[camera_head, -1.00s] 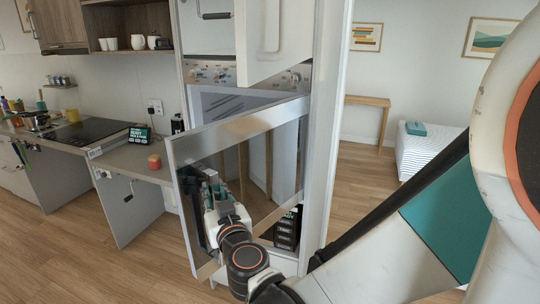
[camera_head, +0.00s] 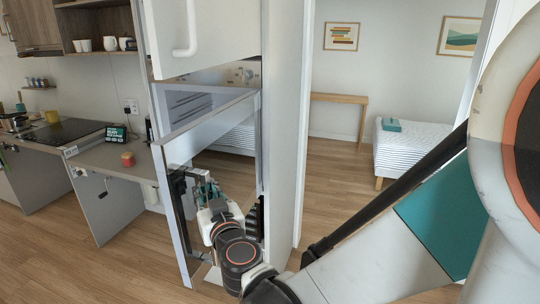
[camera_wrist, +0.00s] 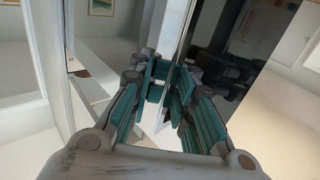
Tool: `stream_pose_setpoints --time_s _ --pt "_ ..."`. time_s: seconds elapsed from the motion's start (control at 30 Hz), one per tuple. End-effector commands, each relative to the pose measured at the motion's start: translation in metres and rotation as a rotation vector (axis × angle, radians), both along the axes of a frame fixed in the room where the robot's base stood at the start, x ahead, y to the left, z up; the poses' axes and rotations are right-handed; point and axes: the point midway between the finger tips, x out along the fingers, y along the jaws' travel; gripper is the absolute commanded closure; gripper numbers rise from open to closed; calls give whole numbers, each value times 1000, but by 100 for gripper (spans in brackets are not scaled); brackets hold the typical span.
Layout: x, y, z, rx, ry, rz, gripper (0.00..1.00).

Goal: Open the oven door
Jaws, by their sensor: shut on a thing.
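The oven door (camera_head: 207,121), a large glass panel in a pale metal frame, stands swung out from the tall cabinet in the head view. Its hinge side appears to be at the right. My gripper (camera_head: 203,187) is at the door's lower left part, with its fingers closed on it. In the wrist view, the teal fingers of my gripper (camera_wrist: 166,84) meet around a part of the door, whose dark glass (camera_wrist: 240,58) lies to the right. The fingers hide whether they grip a handle or the frame edge. The oven's knob panel (camera_head: 240,75) shows above the door.
A white cabinet door (camera_head: 205,38) hangs open above the oven door. A counter (camera_head: 95,160) with a red jar (camera_head: 128,159) and a small display (camera_head: 115,133) lies left. A pale cabinet side (camera_head: 282,120) stands right. Wooden floor (camera_head: 340,200) is clear beyond it.

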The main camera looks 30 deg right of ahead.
Motion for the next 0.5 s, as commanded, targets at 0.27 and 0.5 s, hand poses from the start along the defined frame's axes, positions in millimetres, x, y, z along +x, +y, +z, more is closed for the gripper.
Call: stream_pose_setpoints --time_s 0.27,0.5 --pt "-3 2 -1 1 0 7 60" --pt "-3 1 0 1 0 4 60"
